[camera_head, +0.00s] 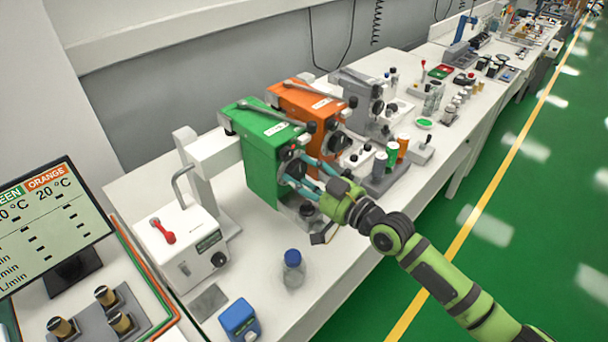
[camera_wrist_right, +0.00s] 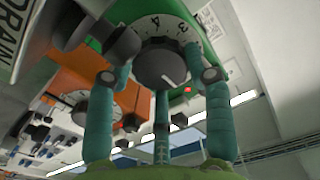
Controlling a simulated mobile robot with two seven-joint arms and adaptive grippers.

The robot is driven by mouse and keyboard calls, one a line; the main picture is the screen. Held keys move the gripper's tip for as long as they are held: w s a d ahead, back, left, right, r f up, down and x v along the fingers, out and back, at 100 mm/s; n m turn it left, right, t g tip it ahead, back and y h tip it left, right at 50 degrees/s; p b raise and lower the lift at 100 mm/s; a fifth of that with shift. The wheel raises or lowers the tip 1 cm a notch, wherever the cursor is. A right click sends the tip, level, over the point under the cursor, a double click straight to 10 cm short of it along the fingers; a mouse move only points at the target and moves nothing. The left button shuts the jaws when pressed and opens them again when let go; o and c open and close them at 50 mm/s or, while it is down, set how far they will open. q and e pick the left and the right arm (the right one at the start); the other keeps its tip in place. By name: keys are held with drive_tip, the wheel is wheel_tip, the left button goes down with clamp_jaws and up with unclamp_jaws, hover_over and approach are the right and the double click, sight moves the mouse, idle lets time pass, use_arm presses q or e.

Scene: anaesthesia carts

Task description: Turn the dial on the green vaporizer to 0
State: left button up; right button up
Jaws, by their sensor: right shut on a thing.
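The green vaporizer (camera_head: 262,160) stands on the white bench, mounted left of an orange one. Its dial (camera_wrist_right: 160,62) is a dark knob on a white numbered scale in the right wrist view; the digits 3 and 4 show on the scale. My right gripper (camera_head: 296,172) reaches the front of the green vaporizer from the right. Its teal fingers are around the dial, shut on it, and also show in the wrist view (camera_wrist_right: 160,80). They hide part of the dial in the head view. My left gripper is not in view.
The orange vaporizer (camera_head: 305,108) stands close behind the green one. A white box with a red handle (camera_head: 183,246), a clear bottle with a blue cap (camera_head: 293,268) and a blue block (camera_head: 240,319) are near the front. A monitor (camera_head: 52,228) stands at left.

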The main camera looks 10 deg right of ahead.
drive_tip(key=shift+f, duration=0.2)
drive_tip(key=o, duration=1.2)
drive_tip(key=v, duration=1.2)
drive_tip(key=shift+a, duration=0.1)
